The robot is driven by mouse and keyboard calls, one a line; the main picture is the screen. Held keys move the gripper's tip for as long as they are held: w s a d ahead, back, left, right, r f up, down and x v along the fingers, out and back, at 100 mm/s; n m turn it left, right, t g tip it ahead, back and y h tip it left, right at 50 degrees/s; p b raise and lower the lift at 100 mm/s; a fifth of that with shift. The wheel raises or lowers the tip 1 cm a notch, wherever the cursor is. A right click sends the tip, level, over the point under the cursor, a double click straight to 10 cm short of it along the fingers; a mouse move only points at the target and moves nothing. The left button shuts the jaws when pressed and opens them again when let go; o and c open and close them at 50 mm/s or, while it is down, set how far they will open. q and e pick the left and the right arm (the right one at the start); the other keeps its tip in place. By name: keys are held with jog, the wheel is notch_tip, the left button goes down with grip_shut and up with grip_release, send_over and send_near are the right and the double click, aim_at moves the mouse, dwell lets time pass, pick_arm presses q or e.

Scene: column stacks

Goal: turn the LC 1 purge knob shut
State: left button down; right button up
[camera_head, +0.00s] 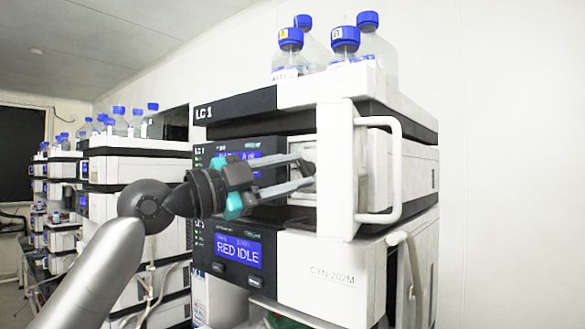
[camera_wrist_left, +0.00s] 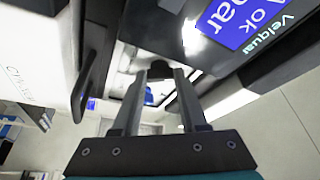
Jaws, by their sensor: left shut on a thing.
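In the left wrist view the knob (camera_wrist_left: 160,68) shows between the tips of my left gripper (camera_wrist_left: 160,74). Its turn angle cannot be told. My right gripper is not in view.
An open white door with a handle (camera_head: 397,170) stands just right of the fingers. A lower display (camera_head: 239,251) reads RED IDLE. Blue-capped bottles (camera_head: 345,50) stand on top. More stacks (camera_head: 125,170) stand at the left.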

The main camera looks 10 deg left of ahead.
pick_arm(q)
jog(key=m, duration=0.1)
jog(key=m+g+p, duration=0.1)
jog(key=m, duration=0.1)
jog(key=m+p, duration=0.1)
jog(key=shift+r+g+y, duration=0.3)
jog(key=shift+g, duration=0.1)
jog(key=shift+m+g+p, duration=0.4)
jog(key=shift+m+p, duration=0.2)
jog(key=shift+m, duration=0.5)
jog(key=shift+f, duration=0.1)
jog(key=shift+m+y, duration=0.3)
jog(key=c, duration=0.7)
grip_release()
jog(key=shift+a, duration=0.1)
jog(key=shift+b+v, duration=2.2)
jog(key=shift+v, duration=5.35)
